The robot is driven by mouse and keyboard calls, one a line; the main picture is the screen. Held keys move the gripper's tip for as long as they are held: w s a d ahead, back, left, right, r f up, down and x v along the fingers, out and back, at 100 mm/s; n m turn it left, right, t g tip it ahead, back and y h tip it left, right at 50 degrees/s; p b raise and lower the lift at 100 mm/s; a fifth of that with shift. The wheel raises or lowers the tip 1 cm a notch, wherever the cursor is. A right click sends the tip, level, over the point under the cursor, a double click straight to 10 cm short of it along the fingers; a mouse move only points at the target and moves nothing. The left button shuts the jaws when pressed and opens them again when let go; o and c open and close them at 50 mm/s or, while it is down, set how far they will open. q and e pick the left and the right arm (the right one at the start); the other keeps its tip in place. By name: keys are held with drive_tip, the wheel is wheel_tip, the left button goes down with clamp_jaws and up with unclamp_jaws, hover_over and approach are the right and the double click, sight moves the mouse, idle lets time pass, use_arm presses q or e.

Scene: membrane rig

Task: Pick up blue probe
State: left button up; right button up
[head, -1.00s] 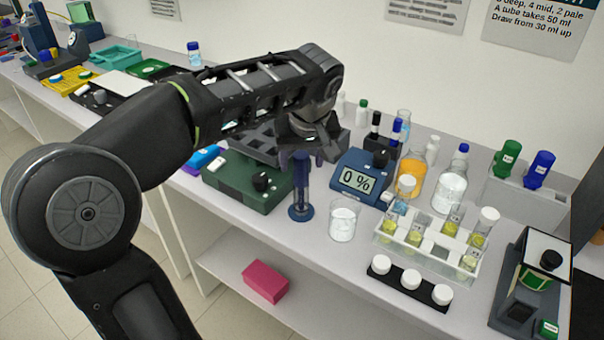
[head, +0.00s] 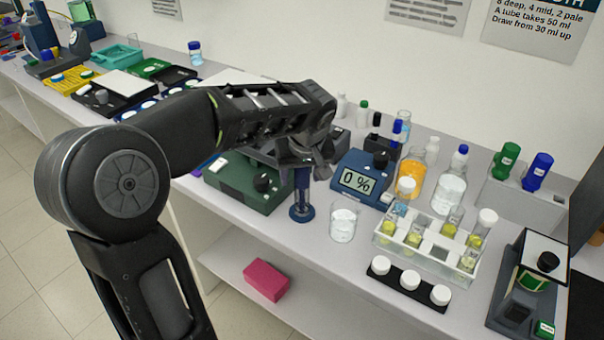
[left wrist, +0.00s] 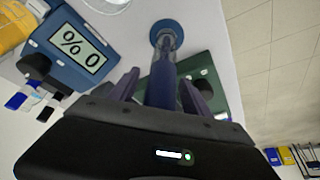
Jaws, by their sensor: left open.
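The blue probe (head: 301,182) stands upright on a round blue foot (head: 301,213) near the bench's front edge. In the left wrist view the probe (left wrist: 161,84) runs between my left gripper's fingers, with the round foot (left wrist: 167,29) beyond them. My left gripper (head: 307,160) is open around the probe's upper part, and its fingers hide the probe's top in the head view. The left wrist view shows the two fingers of the gripper (left wrist: 160,88) apart on either side of it. I cannot tell whether either touches it. My right gripper is not in view.
A green box (head: 240,185) with a black knob stands left of the probe. A blue meter reading 0 % (head: 357,178) and a beaker (head: 344,219) are close on its right. A tube rack (head: 425,262) and white caps are further right.

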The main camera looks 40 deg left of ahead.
use_arm(q)
drive_tip(key=shift+c, duration=0.2)
idle(0.3)
drive_tip(key=c, duration=1.2)
